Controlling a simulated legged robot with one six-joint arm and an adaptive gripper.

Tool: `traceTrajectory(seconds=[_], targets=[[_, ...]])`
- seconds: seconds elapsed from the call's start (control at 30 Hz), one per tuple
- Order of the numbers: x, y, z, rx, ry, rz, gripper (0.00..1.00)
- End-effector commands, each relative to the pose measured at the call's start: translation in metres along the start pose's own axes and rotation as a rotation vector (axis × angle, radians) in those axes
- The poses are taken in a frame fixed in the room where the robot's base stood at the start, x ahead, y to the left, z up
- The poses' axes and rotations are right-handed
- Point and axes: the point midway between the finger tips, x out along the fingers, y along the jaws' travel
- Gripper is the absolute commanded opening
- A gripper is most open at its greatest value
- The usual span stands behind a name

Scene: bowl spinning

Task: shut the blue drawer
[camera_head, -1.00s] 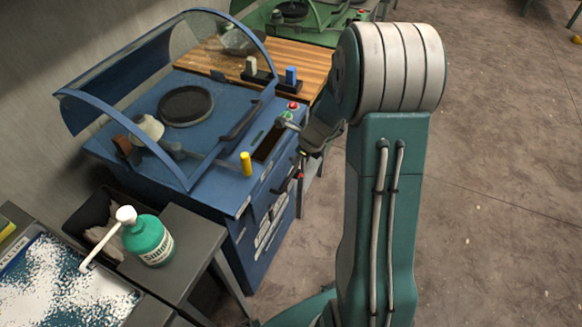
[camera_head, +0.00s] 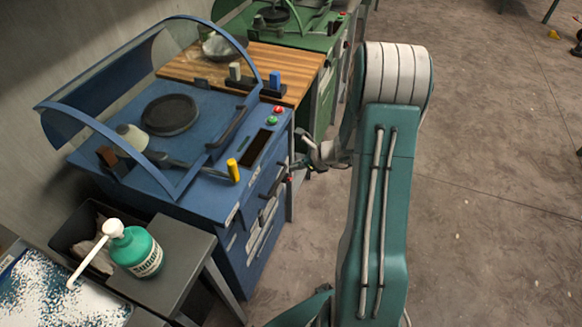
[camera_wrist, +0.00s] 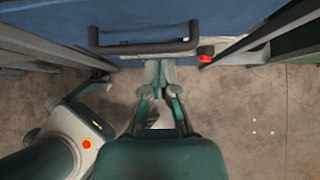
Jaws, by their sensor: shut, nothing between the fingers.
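The blue drawer (camera_head: 264,187) is in the front of the blue cabinet, below its worktop. It has a dark bar handle (camera_wrist: 140,48), which spans the upper part of the wrist view. In the head view the drawer front looks close to flush, but I cannot tell if a small gap remains. My gripper (camera_wrist: 160,66) is shut and empty. In the head view my gripper (camera_head: 304,157) is beside the cabinet's front, partly hidden by my arm.
A red knob (camera_wrist: 206,54) is right of the fingertips. A green cabinet (camera_head: 322,95) stands behind the blue cabinet (camera_head: 190,200). A dark side table (camera_head: 178,262) with a green pump bottle (camera_head: 136,250) is at lower left. Open floor (camera_head: 490,220) lies to the right.

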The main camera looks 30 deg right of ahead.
Motion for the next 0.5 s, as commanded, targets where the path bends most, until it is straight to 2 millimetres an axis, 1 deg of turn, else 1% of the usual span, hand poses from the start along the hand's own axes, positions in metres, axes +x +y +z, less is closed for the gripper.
traceTrajectory(seconds=[0.03,0.1,0.3,0.4,0.5], targets=[[0.011,0.001,0.0,0.001,0.001,0.004,0.0],[0.024,0.001,-0.001,0.001,0.002,0.004,0.0],[0.059,0.002,0.0,0.0,0.002,0.004,0.0],[0.071,0.001,0.0,0.0,0.002,0.002,0.0],[0.078,0.001,0.0,0.001,0.002,0.001,0.0]])
